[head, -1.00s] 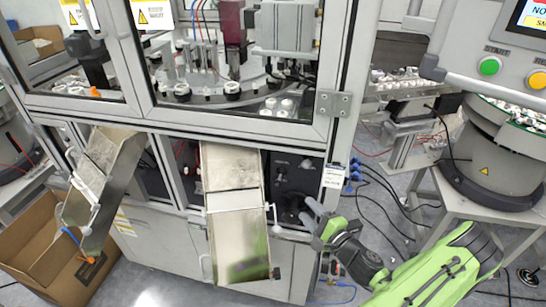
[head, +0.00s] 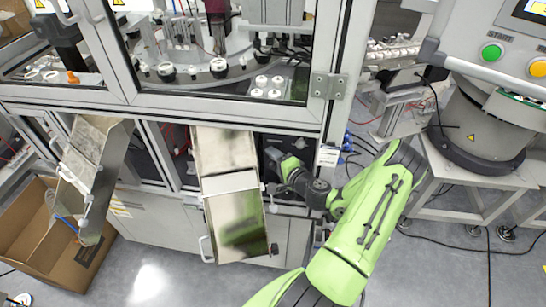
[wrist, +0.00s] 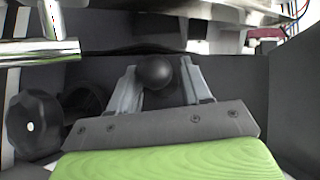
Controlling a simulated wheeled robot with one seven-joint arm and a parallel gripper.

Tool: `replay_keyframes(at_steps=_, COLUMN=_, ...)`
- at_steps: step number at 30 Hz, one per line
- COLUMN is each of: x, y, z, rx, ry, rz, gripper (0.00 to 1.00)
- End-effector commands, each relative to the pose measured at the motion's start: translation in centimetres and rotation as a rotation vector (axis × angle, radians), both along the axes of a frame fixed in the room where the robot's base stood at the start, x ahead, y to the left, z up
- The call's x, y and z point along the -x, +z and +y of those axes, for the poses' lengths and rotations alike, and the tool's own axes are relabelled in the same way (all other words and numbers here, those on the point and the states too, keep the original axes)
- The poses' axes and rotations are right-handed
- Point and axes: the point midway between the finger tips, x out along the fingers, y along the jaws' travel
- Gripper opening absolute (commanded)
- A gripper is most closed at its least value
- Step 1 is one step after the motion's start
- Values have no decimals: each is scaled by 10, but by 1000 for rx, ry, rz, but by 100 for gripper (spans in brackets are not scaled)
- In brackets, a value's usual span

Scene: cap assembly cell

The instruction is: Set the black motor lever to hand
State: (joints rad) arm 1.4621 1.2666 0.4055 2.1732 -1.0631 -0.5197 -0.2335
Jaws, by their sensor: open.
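A black ball knob (wrist: 155,72), which looks like the end of the black motor lever, shows in the wrist view. The lever's shaft and its setting are hidden. My gripper (wrist: 158,80) is open, with one grey finger on each side of the ball; I cannot tell whether either touches it. In the head view my gripper (head: 274,156) reaches into the dark opening right of the middle metal chute, and my green arm hides part of the panel there.
A black lobed knob (wrist: 33,125) sits left of my gripper, below a shiny metal bar (wrist: 40,50). The metal chute (head: 237,225) stands close on the left in the head view. The machine's frame post (head: 328,150) is close on the right.

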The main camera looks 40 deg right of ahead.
Motion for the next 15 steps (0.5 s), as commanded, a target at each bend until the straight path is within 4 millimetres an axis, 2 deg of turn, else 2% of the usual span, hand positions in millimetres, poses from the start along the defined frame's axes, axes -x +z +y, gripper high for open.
replay_keyframes(at_steps=3, x=-8, y=-2, z=-1, rx=1, ry=-1, rz=0, gripper=48)
replay_keyframes(at_steps=10, x=-9, y=-2, z=-2, rx=0, ry=-1, rz=0, gripper=48)
replay_keyframes(at_steps=15, x=-9, y=-2, z=-2, rx=0, ry=-1, rz=1, gripper=23)
